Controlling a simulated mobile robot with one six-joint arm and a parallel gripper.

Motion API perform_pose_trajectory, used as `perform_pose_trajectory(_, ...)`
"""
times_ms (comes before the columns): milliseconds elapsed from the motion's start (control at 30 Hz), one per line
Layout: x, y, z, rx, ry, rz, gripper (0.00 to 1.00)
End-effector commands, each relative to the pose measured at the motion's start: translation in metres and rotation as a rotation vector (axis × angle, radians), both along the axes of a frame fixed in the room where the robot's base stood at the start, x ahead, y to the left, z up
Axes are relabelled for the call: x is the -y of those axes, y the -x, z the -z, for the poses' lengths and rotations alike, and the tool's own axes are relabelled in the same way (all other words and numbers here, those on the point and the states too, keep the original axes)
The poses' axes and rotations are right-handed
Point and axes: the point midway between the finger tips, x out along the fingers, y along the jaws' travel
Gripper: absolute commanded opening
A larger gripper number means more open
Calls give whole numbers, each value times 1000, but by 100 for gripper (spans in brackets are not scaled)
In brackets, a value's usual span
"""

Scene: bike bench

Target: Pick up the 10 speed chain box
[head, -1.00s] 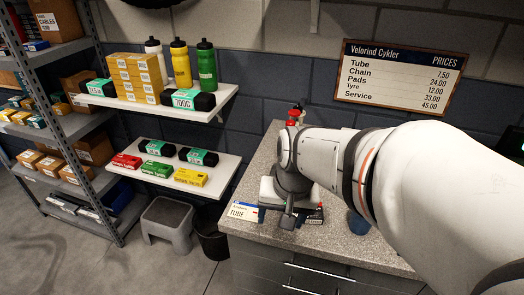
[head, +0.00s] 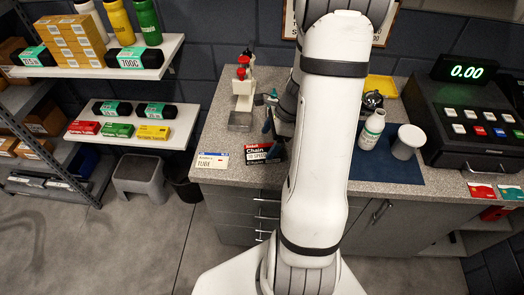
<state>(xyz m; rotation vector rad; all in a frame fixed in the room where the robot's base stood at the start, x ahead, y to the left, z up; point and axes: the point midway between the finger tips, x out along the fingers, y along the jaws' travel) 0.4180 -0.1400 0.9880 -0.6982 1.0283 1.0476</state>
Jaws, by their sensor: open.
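The 10 speed chain box (head: 264,154), black with a red strip and white "Chain" lettering, stands at the front edge of the grey counter. Its right end is close to my arm in the picture. My gripper (head: 268,112) is open, just behind and above the box, and partly hidden by my arm. I see nothing between its fingers. I cannot tell how far it is from the box.
A white "TUBE" card (head: 211,161) stands left of the box. A red-topped tool (head: 241,92) is behind it. Right of my arm are a white bottle (head: 372,129), a cup (head: 407,142) on a blue mat (head: 388,168) and a till (head: 472,120).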

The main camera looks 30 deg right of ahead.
Motion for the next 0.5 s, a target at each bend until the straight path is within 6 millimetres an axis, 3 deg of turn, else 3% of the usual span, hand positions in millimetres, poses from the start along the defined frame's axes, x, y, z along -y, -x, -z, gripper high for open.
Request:
perform_pose_trajectory(300,-12,-5,39,-3,-1,-2,84)
perform_pose_trajectory(500,-14,-6,45,-1,1,-2,84)
